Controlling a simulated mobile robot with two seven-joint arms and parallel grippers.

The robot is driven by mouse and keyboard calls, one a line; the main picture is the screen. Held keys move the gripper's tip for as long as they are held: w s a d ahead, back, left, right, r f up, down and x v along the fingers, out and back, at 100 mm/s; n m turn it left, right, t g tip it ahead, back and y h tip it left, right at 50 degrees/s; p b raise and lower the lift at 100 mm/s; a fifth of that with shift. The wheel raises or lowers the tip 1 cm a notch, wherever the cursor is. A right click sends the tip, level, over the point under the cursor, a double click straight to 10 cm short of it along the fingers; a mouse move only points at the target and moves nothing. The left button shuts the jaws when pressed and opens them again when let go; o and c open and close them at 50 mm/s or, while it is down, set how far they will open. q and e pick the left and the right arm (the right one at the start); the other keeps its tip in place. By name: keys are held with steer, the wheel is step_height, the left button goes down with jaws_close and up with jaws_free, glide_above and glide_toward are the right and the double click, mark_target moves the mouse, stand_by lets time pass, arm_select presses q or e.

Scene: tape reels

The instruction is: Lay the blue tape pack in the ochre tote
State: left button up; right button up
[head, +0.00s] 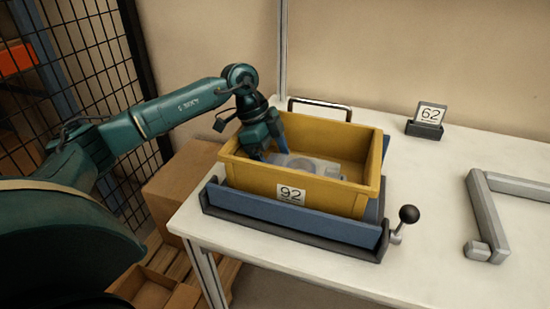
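I cannot tell whether the fingers hold anything. My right gripper is out of view.
The tote sits in a blue cradle (290,214) with a dark base and a black-knobbed lever (408,214). A metal handle (320,102) rises behind. A 62 card holder (427,122) and grey bar frame (490,220) stand right. The table between is clear.

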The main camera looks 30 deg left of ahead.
arm_select(q)
steer(key=shift+o, duration=0.9)
steer(key=v, duration=1.2)
steer(key=shift+s, duration=0.1)
